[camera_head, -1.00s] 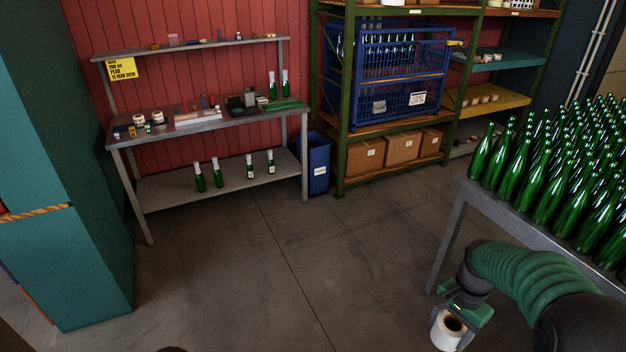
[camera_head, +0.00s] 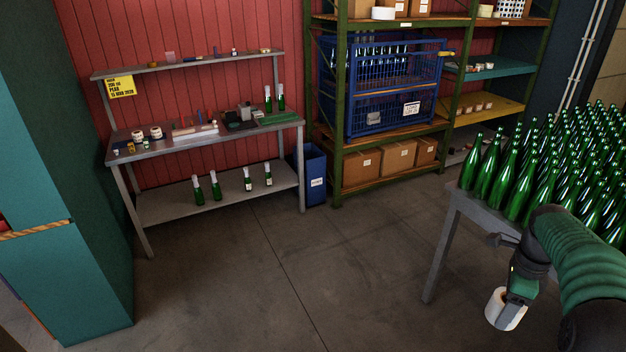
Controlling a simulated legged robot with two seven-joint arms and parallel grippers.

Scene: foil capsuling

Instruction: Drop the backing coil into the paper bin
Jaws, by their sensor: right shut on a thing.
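The backing coil (camera_head: 503,311) is a white roll at the lower right. My right gripper (camera_head: 517,296) is shut on it and holds it above the floor, in front of the bottle table. The paper bin (camera_head: 314,180) is a tall blue bin with a white label, standing on the floor between the workbench and the green shelving. Its inside is mostly hidden from here. The gripper and coil are well apart from the bin, to its right and nearer to me. My left gripper is not in view.
A metal workbench (camera_head: 215,143) with small items and bottles stands at the red wall. A table (camera_head: 470,205) crowded with green bottles is at the right, close to my right arm. A teal cabinet (camera_head: 75,250) is at the left. The floor (camera_head: 290,265) between is clear.

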